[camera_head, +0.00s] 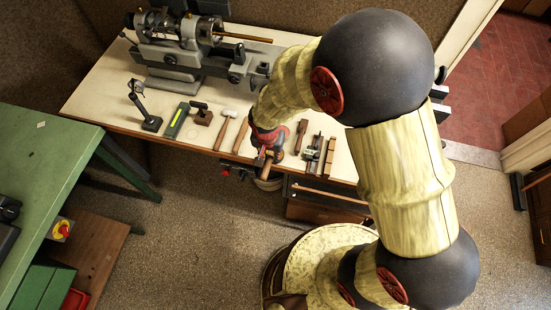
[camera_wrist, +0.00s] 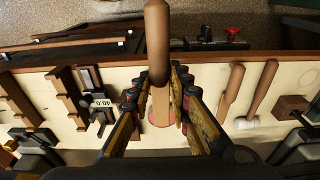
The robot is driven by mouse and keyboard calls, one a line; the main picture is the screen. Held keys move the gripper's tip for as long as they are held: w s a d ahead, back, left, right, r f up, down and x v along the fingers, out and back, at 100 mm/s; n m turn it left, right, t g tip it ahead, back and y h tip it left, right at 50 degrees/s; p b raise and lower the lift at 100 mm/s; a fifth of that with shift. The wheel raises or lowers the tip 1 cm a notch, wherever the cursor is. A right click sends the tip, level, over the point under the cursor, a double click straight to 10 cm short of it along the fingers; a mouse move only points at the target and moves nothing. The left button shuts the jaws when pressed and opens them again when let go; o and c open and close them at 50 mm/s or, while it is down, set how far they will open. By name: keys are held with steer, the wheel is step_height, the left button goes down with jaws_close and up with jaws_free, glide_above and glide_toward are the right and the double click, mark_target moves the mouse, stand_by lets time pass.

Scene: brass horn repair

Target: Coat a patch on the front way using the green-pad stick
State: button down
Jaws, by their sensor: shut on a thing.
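My gripper (camera_head: 265,157) is at the front edge of the pale workbench, shut on a wooden-handled stick (camera_head: 266,170). In the wrist view my gripper (camera_wrist: 160,90) has a finger on each side of the stick (camera_wrist: 157,42), whose rounded brown handle points to the top of the picture. A paler, flatter part of it lies between the fingers. Some reddish colour shows around its lower end, and I see no green pad on it. The grey lathe (camera_head: 195,50) stands at the back left of the bench. Its front way is too small to make out clearly.
On the bench (camera_head: 105,85) lie a green-edged bar (camera_head: 177,120), a mallet (camera_head: 225,128), a small dark-based stand (camera_head: 150,122) and a caliper-like tool (camera_head: 313,150). Wooden pieces (camera_head: 330,155) lie right of my gripper. A green table (camera_head: 45,160) stands at left.

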mark_target(270, 163)
steer(key=shift+f+b, duration=1.75)
steer(key=shift+f, duration=1.15)
steer(key=shift+s+f+b, duration=0.1)
steer(key=shift+f+b, duration=0.45)
steer(key=shift+b, duration=0.15)
stand_by(0.4)
steer(key=shift+r+p, duration=2.15)
steer(key=shift+r, duration=1.4)
